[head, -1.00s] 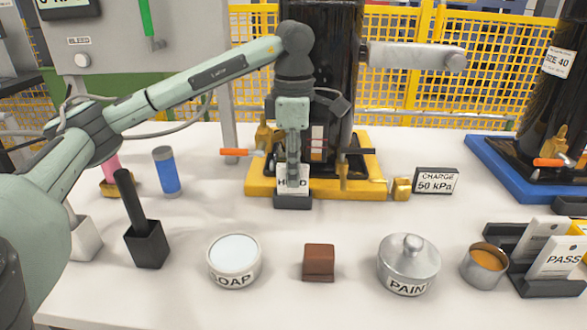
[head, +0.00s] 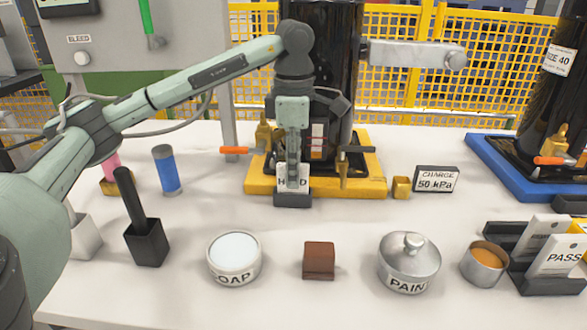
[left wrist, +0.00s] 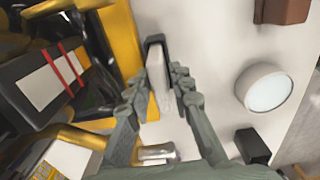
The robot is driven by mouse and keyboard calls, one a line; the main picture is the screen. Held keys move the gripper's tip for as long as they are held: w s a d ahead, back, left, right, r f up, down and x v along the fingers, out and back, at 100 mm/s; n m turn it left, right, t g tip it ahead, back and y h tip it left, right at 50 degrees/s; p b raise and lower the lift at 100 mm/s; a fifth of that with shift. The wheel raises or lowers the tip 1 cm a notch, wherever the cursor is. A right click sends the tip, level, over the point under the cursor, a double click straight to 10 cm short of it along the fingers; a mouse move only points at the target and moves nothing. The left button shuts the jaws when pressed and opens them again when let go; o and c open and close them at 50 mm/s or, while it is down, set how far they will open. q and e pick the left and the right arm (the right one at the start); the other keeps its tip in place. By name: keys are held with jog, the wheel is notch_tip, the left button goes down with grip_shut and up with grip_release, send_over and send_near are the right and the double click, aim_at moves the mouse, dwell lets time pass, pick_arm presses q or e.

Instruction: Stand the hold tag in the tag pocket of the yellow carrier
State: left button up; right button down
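The white hold tag (head: 284,183) stands upright at the front of the yellow carrier (head: 258,186). Its lower edge is in the dark tag pocket (head: 292,201), and part of its lettering is hidden by my finger. In the left wrist view the tag (left wrist: 158,75) shows between my fingers, with the dark pocket (left wrist: 153,40) around its far end. My left gripper (head: 293,178) is at the tag, one finger on each side. In the left wrist view the fingers (left wrist: 158,80) look slightly apart from it. My right gripper is out of view.
A brass block (head: 401,188) and a charge sign (head: 437,179) are to the right. A soap tub (head: 234,257), brown block (head: 319,260) and paint pot (head: 409,262) stand in front, with bare table between.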

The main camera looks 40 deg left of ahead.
pick_arm(q)
jog(key=shift+r+p, duration=2.65)
jog(key=shift+r, duration=0.85)
